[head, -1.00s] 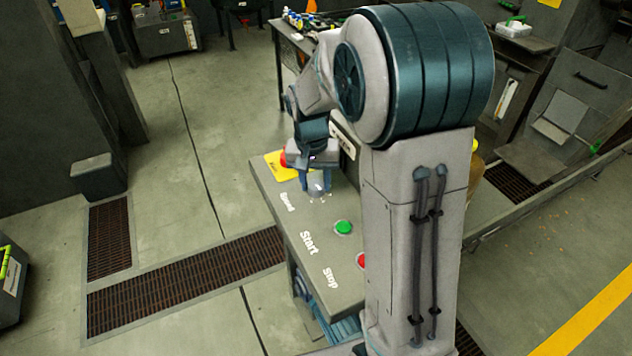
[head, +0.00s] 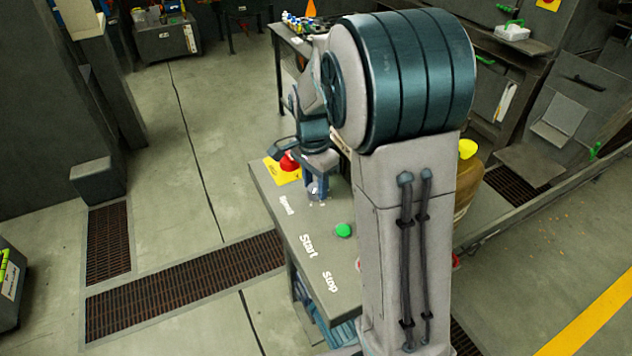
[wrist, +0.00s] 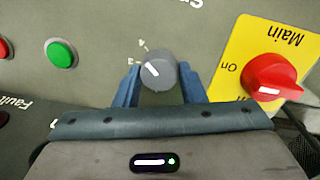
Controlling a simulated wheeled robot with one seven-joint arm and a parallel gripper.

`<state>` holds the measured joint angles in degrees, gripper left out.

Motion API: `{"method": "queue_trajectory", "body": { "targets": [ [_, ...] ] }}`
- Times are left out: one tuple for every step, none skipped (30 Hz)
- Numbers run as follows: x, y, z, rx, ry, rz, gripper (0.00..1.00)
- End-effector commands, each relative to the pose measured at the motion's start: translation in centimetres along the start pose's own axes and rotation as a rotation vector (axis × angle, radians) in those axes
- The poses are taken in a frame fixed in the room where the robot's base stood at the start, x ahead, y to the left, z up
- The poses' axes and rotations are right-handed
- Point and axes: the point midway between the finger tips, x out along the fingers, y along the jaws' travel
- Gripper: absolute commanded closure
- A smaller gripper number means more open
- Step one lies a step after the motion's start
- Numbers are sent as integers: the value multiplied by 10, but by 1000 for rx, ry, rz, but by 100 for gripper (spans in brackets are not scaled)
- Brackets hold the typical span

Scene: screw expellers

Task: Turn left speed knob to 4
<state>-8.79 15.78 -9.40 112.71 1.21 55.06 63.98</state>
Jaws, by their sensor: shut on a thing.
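The grey speed knob (wrist: 153,73) sits on the panel (head: 283,217), with a white pointer line on its face. In the wrist view the line points to the upper left, towards small printed digits beside the knob; one looks like a 4, and the lower one is hard to read. My gripper (wrist: 160,88) is shut on the knob, with one blue finger on each side of it. In the head view my gripper (head: 317,187) points down at the knob (head: 313,191), and a finger hides part of it.
A red main switch (wrist: 272,76) on a yellow plate (wrist: 240,60) is close beside my gripper. A green button (head: 343,230) is nearer the panel's Start label. My arm hides most of the panel's right side.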

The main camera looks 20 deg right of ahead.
Motion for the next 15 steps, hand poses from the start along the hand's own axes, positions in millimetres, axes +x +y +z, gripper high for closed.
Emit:
{"method": "queue_trajectory", "body": {
  "targets": [
    [-2, -1, 0, 13, 1, -4, 86],
    [-2, -1, 0, 22, 0, -4, 86],
    [-2, -1, 0, 31, 0, -4, 86],
    [-2, -1, 0, 37, -1, -4, 86],
    [-2, -1, 0, 41, -1, -4, 86],
    [-2, -1, 0, 47, -1, -4, 86],
    [-2, -1, 0, 51, -1, -4, 86],
    [-2, -1, 0, 54, -1, -4, 86],
    [-2, -1, 0, 56, -2, -4, 86],
    [-2, -1, 0, 58, -2, -4, 86],
    [-2, -1, 0, 59, -2, -5, 86],
    [-2, -1, 0, 60, -2, -5, 86],
    [-2, -1, 0, 60, -2, -5, 86],
    [-2, -1, 0, 60, -2, -5, 86],
    [-2, -1, 0, 60, -2, -5, 86]
  ]
}}
